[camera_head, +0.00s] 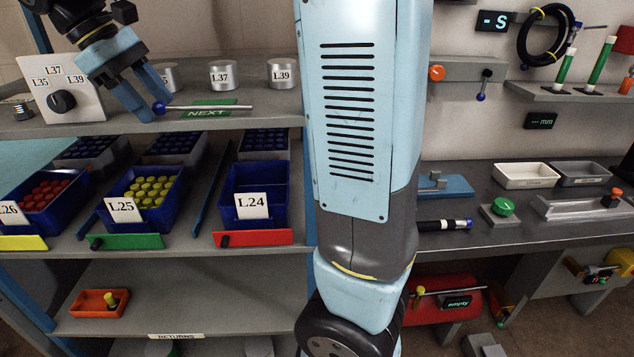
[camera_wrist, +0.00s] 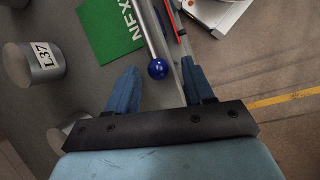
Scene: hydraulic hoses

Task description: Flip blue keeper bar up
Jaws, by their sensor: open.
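The keeper bar (camera_head: 215,107) is a thin metal rod with a blue ball knob (camera_head: 158,107) at its left end. It lies level along the front of the upper left shelf, across a green NEXT label (camera_head: 207,114). My gripper (camera_head: 146,106) is open and points down at the knob end. In the wrist view, the blue knob (camera_wrist: 158,68) appears between the two fingertips (camera_wrist: 159,74), with a gap on both sides. The rod (camera_wrist: 145,25) runs away from it beside the NEXT label (camera_wrist: 110,27). I cannot tell whether the knob is fully inside the jaws.
Metal cans, including L37 (camera_head: 222,75) and L39 (camera_head: 283,74), stand behind the bar. A dial box (camera_head: 62,98) stands to the left. Blue bins, including L24 (camera_head: 254,190), fill the shelf below. My arm blocks the middle of the head view.

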